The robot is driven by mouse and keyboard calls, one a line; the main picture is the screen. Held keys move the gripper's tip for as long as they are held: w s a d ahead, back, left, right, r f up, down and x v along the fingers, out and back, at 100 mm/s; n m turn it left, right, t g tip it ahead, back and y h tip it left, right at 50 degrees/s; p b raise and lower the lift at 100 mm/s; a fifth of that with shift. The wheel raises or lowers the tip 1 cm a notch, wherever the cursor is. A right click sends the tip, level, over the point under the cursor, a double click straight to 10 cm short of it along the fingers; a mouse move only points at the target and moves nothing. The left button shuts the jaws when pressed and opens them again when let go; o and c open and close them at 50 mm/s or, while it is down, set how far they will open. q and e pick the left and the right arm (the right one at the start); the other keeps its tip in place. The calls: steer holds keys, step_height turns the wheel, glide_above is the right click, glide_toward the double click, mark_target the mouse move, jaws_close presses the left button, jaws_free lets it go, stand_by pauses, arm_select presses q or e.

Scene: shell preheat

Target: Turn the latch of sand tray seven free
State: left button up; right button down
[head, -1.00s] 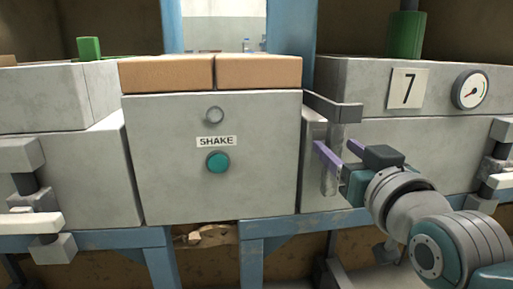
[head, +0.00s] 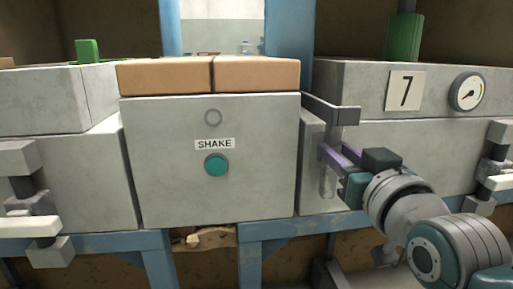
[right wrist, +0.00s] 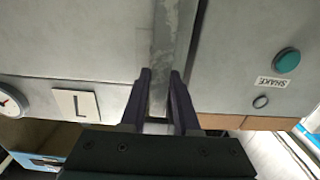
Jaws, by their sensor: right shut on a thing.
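Sand tray seven (head: 420,150) is the grey box on the right, with a 7 plate (head: 405,91); the plate also shows turned round in the right wrist view (right wrist: 77,104). A grey latch bar (head: 327,183) hangs upright at its left end, below a bracket (head: 331,108). In the right wrist view the bar (right wrist: 163,45) runs between the fingers. My right gripper (head: 335,154) is shut on this latch bar, its purple fingers on either side; they also show in the wrist view (right wrist: 160,78). The bar's gripped part is partly hidden. My left gripper is out of view.
A grey box with a SHAKE label (head: 214,144) and green button (head: 216,165) stands close left of the latch. Another clamp (head: 497,165) is at the right edge. A gauge (head: 467,92) is on tray seven. A second grey tray (head: 45,100) with a clamp stands at left.

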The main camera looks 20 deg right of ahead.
stand_by(0.8)
steer(key=m+p, duration=0.3)
steer(key=shift+d+r+m, duration=0.1)
steer(key=shift+d+m, duration=0.15)
steer(key=shift+m, duration=0.05)
steer(key=shift+d+m+p, duration=0.15)
steer(key=shift+m+p, duration=0.6)
steer(key=shift+m, duration=0.15)
steer(key=shift+s+d+f+m+p, duration=0.1)
steer(key=shift+f+m, duration=0.2)
steer(key=shift+m, duration=1.75)
steer(key=shift+d+f+m+p, duration=0.15)
steer(key=shift+f+m, duration=0.2)
steer(key=shift+m, duration=1.75)
steer(key=shift+s+d+f+m+p, duration=0.1)
steer(key=shift+f+m, duration=0.2)
steer(key=shift+m, duration=1.75)
